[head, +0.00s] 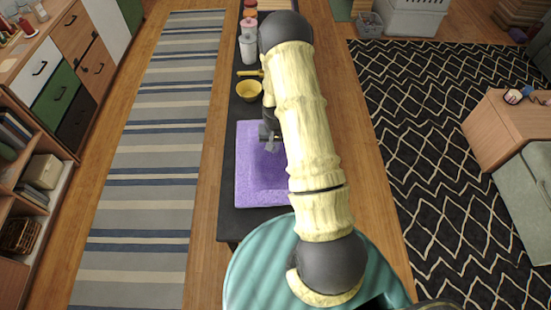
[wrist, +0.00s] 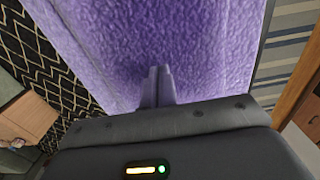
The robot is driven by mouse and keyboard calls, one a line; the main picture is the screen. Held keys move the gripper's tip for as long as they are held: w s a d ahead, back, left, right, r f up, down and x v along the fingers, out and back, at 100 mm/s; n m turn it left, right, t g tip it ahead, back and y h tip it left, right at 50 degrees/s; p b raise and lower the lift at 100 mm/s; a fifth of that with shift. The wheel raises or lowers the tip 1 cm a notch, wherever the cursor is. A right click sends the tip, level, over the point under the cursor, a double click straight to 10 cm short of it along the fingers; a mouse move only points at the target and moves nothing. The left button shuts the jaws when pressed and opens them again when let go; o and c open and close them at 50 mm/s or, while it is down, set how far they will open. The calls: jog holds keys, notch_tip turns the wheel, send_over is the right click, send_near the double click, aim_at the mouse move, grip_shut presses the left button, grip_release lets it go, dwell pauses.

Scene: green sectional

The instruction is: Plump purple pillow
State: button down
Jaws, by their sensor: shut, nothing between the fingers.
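The purple pillow (head: 262,188) lies flat on a narrow dark table, partly hidden behind my arm in the head view. In the wrist view the purple pillow (wrist: 190,45) fills the upper middle, with a textured, fuzzy surface. My gripper (head: 271,146) is over the pillow in the head view. In the wrist view my gripper (wrist: 158,70) has its fingers together, pointing at the purple surface with nothing between them. I cannot tell whether the fingertips touch the pillow.
The dark table (head: 228,215) also carries a yellow bowl (head: 249,90) and several jars (head: 248,45) beyond the pillow. A striped rug (head: 150,190) lies left and a black patterned rug (head: 420,150) lies right. Wooden floor beside the table is clear.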

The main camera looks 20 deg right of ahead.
jog(key=shift+s+r+p, duration=0.1)
jog(key=shift+r+p, duration=0.4)
jog(key=shift+r, duration=0.25)
jog(key=shift+f+b, duration=0.6)
jog(key=shift+f, duration=0.2)
jog(key=shift+s+f, duration=0.1)
jog(key=shift+f, duration=0.05)
dwell(1.0)
jog(key=shift+r+p, duration=0.35)
jog(key=shift+r, duration=0.4)
jog(key=shift+w, duration=0.2)
notch_tip(320, 180, up, 6)
jog(key=p, duration=0.3)
jog(key=shift+p, duration=0.4)
